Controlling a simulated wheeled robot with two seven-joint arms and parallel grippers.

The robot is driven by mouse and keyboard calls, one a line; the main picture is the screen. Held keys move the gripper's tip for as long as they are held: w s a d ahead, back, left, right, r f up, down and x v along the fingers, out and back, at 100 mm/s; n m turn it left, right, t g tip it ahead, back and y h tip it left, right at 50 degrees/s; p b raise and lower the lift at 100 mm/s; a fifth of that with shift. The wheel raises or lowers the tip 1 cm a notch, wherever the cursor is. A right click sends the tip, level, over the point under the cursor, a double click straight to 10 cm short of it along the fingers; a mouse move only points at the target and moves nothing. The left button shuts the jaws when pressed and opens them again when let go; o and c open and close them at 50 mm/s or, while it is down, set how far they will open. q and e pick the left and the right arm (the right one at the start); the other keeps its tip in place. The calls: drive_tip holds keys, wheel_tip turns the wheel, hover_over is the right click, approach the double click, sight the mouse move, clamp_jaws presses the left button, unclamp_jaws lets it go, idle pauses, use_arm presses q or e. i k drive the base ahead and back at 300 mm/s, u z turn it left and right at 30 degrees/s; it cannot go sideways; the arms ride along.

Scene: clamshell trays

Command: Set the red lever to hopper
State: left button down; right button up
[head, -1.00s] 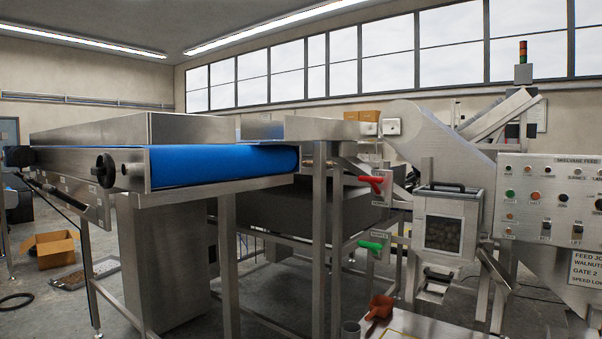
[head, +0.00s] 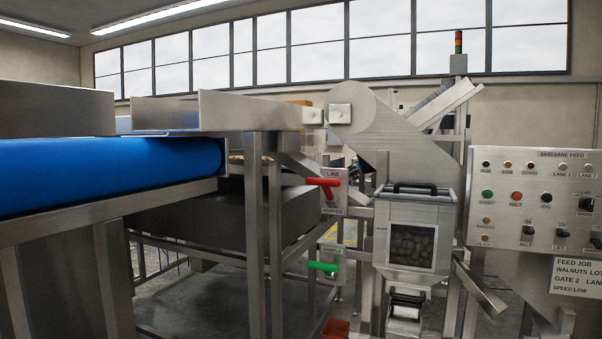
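The red lever (head: 323,183) is on a grey metal plate (head: 333,200) in the middle of the head view. The plate reads LINE above the lever and HOPPER below it. The lever's handle lies about level and points left; I cannot tell which setting it is at. A green lever (head: 323,267) sits on a lower plate marked SAMPLE. Neither of my grippers is in view.
A blue conveyor belt (head: 110,172) on a steel frame juts in from the left. A frame leg (head: 275,250) stands just left of the levers. A windowed hopper box (head: 412,240) is to their right, with a control panel (head: 540,200) beyond. An orange-red scoop (head: 335,329) is low in front.

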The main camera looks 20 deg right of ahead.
sight(331, 199)
drive_tip(key=z, duration=0.55)
drive_tip(key=i, duration=1.05)
drive_tip(key=z, duration=0.75)
